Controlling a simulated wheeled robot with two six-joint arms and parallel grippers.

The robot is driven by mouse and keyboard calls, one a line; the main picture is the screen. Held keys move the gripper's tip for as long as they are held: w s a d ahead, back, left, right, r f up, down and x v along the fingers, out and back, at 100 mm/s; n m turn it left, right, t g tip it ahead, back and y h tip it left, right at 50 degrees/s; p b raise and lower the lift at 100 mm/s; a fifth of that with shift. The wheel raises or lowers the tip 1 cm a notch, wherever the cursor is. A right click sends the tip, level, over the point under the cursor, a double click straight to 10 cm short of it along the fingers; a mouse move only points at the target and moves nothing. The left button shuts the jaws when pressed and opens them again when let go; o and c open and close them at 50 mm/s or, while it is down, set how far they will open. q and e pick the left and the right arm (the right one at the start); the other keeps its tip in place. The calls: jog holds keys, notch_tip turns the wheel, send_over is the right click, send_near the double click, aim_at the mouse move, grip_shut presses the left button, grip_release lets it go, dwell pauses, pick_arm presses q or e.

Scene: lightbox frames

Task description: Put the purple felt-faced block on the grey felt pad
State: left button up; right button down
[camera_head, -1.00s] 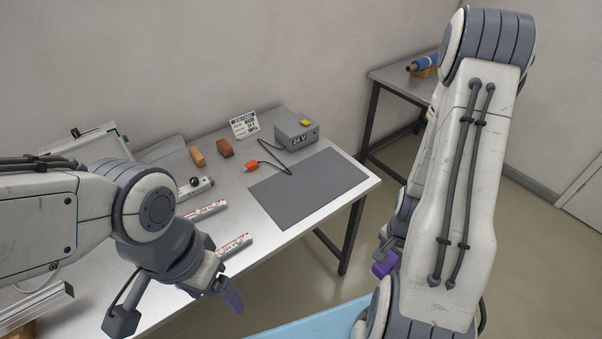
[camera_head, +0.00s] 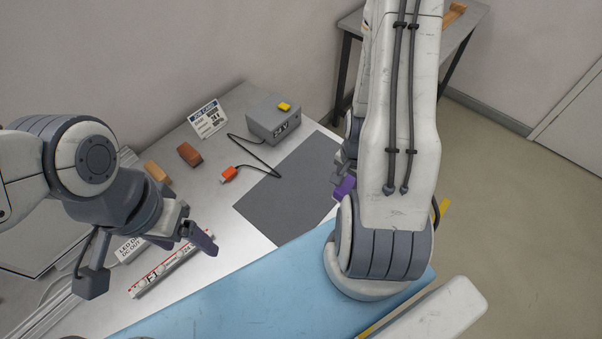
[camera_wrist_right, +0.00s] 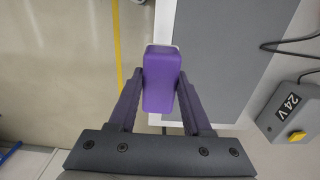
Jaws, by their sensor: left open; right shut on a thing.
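The purple block (camera_wrist_right: 162,82) is held between the fingers of my right gripper (camera_wrist_right: 161,95), which is shut on it. In the head view the purple block (camera_head: 344,188) shows at the right edge of the grey pad, partly hidden by my right arm. The grey felt pad (camera_head: 285,188) lies flat and bare on the table's right end. In the right wrist view the pad (camera_wrist_right: 215,50) is to the right of the block, and the block appears over the table edge. My left gripper (camera_head: 185,238) is open and empty over the table's left part.
A grey 24 V box (camera_head: 272,122) with a yellow button stands behind the pad. Its cable runs to an orange connector (camera_head: 229,174) by the pad's left edge. A job card (camera_head: 208,119), a brown block (camera_head: 189,154), a tan block (camera_head: 156,171) and a white LED bar (camera_head: 165,267) are further left.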

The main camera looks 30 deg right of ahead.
jog(key=w+a+f, duration=0.1)
jog(key=w+f, duration=0.1)
jog(key=w, duration=0.1)
jog(key=w+a+f, duration=0.1)
jog(key=w+f, duration=0.1)
jog(key=w, duration=0.2)
jog(key=w+a+f, duration=0.1)
jog(key=w+f, duration=0.1)
jog(key=w, duration=0.1)
jog(key=shift+w+a+f, duration=0.3)
jog(key=shift+w+f, duration=0.1)
jog(key=shift+f, duration=0.1)
notch_tip(320, 180, down, 4)
jog(key=b, duration=0.4)
jog(key=shift+f, duration=0.1)
jog(key=shift+c, duration=1.7)
grip_release()
jog(key=shift+r, duration=0.2)
